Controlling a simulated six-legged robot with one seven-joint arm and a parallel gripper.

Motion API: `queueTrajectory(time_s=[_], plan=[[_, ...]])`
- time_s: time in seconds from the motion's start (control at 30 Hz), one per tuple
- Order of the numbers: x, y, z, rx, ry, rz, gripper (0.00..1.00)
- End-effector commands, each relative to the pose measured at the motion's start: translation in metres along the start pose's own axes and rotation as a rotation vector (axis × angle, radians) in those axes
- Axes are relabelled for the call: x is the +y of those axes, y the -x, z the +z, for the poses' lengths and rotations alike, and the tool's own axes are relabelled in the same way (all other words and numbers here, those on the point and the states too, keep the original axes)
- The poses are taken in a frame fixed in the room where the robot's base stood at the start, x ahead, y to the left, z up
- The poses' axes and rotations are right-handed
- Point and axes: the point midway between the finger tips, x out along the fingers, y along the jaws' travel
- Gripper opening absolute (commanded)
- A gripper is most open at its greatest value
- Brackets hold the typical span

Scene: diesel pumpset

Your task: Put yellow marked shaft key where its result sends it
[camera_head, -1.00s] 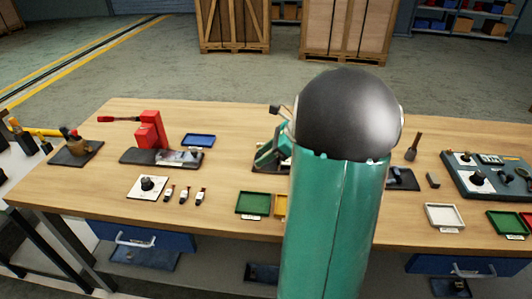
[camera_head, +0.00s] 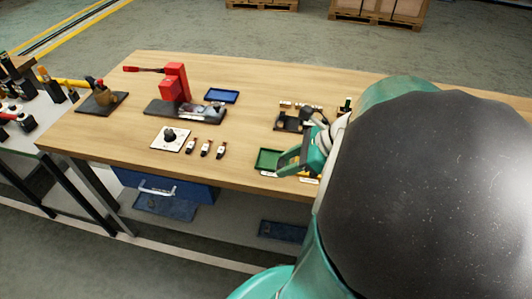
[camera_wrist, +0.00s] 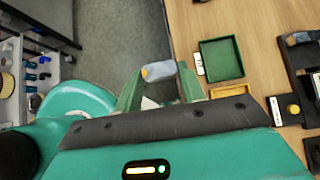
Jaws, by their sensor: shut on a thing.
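The shaft key (camera_wrist: 162,73) is a small grey piece with a yellow mark on its left end in the wrist view. My gripper (camera_wrist: 159,79) is shut on it, one green finger on each side. In the head view my gripper (camera_head: 282,167) is beside the front of the green tray (camera_head: 268,157), and the key cannot be made out there. In the wrist view the empty green tray (camera_wrist: 222,59) lies to the right of the key, with the yellow tray (camera_wrist: 230,91) below it. The key appears over the floor, just off the bench edge.
A red press (camera_head: 174,85), a blue tray (camera_head: 221,96), a white plate with a dark knob (camera_head: 170,137) and several small bottles (camera_head: 205,148) stand on the bench (camera_head: 110,137). A dark fixture (camera_head: 293,120) lies behind the green tray. My arm hides the bench's right side.

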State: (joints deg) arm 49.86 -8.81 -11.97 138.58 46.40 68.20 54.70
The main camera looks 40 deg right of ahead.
Motion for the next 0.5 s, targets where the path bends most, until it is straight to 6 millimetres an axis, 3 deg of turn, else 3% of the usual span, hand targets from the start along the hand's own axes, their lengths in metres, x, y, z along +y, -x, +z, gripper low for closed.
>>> queueTrajectory(time_s=[0.17,0.5], plan=[[-0.014,-0.009,-0.002,-0.001,-0.002,0.004,0.11],[-0.075,-0.043,-0.009,0.0,-0.001,0.003,0.11]])
